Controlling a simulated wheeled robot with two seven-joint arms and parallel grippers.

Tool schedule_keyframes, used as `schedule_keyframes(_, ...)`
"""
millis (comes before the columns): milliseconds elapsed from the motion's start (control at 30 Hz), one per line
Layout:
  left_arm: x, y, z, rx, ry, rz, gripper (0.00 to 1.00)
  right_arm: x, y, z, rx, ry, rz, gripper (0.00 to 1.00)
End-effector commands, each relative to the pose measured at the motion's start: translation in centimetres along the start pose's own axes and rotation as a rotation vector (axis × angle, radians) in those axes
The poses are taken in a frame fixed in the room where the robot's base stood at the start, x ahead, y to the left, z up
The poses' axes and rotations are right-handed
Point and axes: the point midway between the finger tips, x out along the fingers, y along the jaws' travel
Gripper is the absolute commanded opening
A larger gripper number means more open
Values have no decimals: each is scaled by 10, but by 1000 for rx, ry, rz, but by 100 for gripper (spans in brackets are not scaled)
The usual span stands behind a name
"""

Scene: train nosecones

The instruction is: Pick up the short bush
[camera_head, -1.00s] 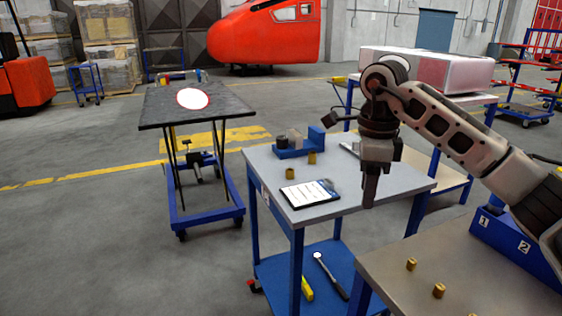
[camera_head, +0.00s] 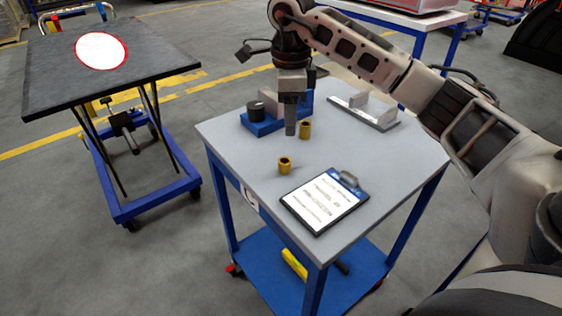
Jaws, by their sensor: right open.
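Two small brass bushes stand upright on the grey top of the blue cart (camera_head: 400,160). The nearer bush (camera_head: 285,166) looks the shorter one; the farther bush (camera_head: 305,130) looks slightly taller. My right gripper (camera_head: 290,131) points down over the cart, open and empty. Its fingers are seen edge-on, so the gap between them does not show. In the picture its tips are just left of the farther bush and above the nearer one; its exact height over the cart top is hard to tell. My left gripper is out of view.
A clipboard (camera_head: 324,200) lies at the cart's front. A blue fixture (camera_head: 262,127) with a black cylinder stands behind the bushes. A grey bracket (camera_head: 365,112) is at the back right. A dark lift table (camera_head: 60,75) stands to the left.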

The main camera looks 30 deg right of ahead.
Motion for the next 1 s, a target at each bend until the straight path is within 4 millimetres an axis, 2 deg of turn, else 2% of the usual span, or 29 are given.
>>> schedule_keyframes(100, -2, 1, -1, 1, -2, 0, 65, 26, 1, 0, 0, 2, 3, 47)
schedule_keyframes(233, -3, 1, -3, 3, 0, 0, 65, 46, 1, 0, -1, 1, 2, 47)
schedule_keyframes(467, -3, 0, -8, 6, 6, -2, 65, 62, 2, 0, -2, 0, 0, 47)
schedule_keyframes(667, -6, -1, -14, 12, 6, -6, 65, 89, 10, 3, -2, 0, 3, 47)
schedule_keyframes(800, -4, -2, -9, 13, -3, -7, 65, 106, 8, 2, 1, 0, 1, 47)
schedule_keyframes(1000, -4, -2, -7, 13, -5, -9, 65, 109, 8, 3, 0, -1, -2, 47)
